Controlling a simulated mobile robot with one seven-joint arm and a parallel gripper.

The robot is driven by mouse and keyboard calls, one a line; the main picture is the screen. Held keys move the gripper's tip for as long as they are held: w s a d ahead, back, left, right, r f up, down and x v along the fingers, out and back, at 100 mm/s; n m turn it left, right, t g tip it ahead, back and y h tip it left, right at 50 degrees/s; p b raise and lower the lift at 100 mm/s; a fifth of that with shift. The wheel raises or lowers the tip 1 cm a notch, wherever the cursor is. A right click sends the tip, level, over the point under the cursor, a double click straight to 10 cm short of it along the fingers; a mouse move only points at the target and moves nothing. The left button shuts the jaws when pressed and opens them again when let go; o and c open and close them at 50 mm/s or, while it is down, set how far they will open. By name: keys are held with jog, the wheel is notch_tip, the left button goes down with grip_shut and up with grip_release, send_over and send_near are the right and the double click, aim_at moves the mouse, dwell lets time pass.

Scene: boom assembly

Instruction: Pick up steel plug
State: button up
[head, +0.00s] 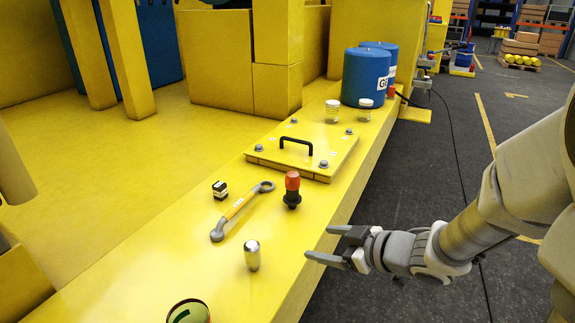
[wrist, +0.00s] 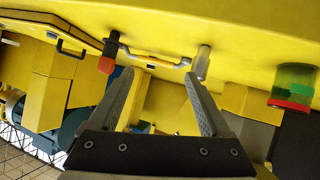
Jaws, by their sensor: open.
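The steel plug (head: 252,255) is a short silver cylinder with a rounded top. It stands upright on the yellow surface (head: 120,290), near its front edge. My gripper (head: 322,243) is open and empty, to the right of the plug and apart from it. In the wrist view, the plug (wrist: 202,62) shows beyond the tip of the right finger of my gripper (wrist: 159,76). That view is turned over, so the yellow surface is at the top.
A wrench (head: 240,211), a black-and-red knob (head: 292,190) and a small dark box (head: 220,190) are behind the plug. A round container (head: 188,312) is in front. A hatch plate (head: 330,165), jars and blue drums (head: 365,78) lie farther back. Dark floor is at right.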

aim_at(257, 258)
jog(key=s+a+f+n+g+y, duration=0.1)
jog(key=s+a+n+g+y, duration=0.1)
jog(key=s+a+g+y, duration=0.15)
jog(key=shift+t, duration=0.25)
jog(key=x, duration=0.4)
jog(key=b+x, duration=0.1)
jog(key=x, duration=0.3)
jog(key=b+x, duration=0.1)
jog(key=x, duration=0.3)
jog(key=shift+s+a, duration=0.2)
jog(key=shift+s, duration=0.2)
jog(key=shift+w+b+x, duration=0.2)
jog(key=shift+b+x, duration=0.05)
jog(key=shift+x, duration=1.1)
jog(key=shift+w+b+x, duration=0.2)
jog(key=shift+x, duration=1.15)
jog(key=shift+d+r, duration=0.1)
jog(key=shift+r, duration=0.1)
jog(key=shift+c, duration=0.4)
grip_shut()
